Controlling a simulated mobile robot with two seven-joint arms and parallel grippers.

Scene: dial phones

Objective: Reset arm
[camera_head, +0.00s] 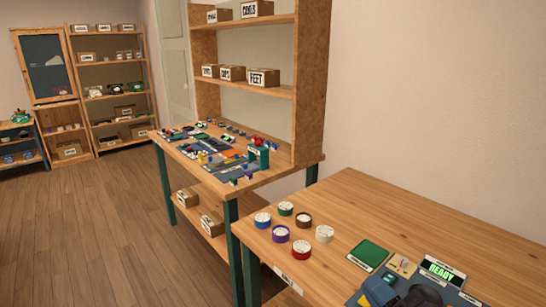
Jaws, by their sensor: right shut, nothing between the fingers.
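My left gripper is not in view.
The near wooden table (370,205) holds several coloured round dials (281,234), a green pad (369,254), a small tan plate (401,265) and a READY display (441,270). A cluttered workbench (220,155) with shelves stands behind. The floor at left is clear.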

